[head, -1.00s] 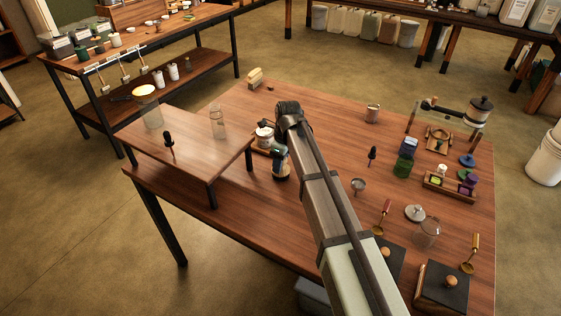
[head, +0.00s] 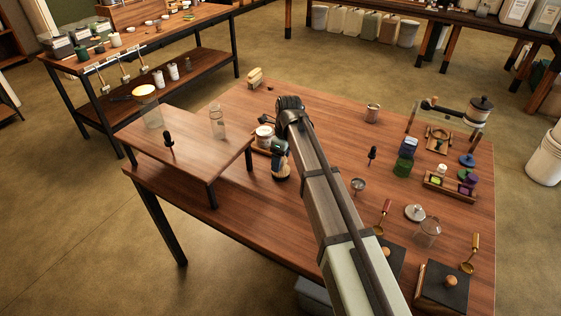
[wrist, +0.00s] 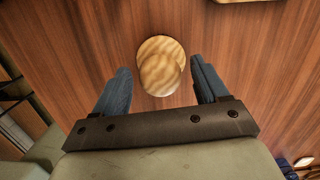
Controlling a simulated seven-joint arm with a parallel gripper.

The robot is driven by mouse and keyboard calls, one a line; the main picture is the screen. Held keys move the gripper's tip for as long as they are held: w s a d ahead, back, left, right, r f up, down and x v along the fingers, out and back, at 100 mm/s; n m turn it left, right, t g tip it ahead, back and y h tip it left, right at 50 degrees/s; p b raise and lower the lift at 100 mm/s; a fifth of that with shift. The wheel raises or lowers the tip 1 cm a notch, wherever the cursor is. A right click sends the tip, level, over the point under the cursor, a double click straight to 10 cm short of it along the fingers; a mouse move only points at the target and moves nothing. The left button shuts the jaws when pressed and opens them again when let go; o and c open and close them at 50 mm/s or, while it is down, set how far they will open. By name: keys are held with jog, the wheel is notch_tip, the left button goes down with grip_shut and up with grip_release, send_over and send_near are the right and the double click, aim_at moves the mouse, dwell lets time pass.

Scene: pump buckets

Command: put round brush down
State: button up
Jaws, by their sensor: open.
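The round brush (wrist: 160,72) shows in the wrist view as a pale, striped wooden knob over a wider round wooden part. It appears to stand upright on the brown wooden table, and its bristles are hidden from above. My gripper (wrist: 160,88) is open, with one blue-grey finger on each side of the knob and a visible gap to each. In the head view, my gripper (head: 280,162) is low over the table, just right of the small raised stand, and largely covers the brush.
A raised wooden stand (head: 190,150) with a clear glass (head: 217,122) and a black-handled tool is to the left. A small tray (head: 262,142) with a jar sits close behind my gripper. A small strainer (head: 358,185) is to the right. Bare table lies in front.

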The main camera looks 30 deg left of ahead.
notch_tip(320, 180, up, 10)
jog(key=d, duration=0.1)
jog(key=shift+r, duration=0.2)
dwell(0.6)
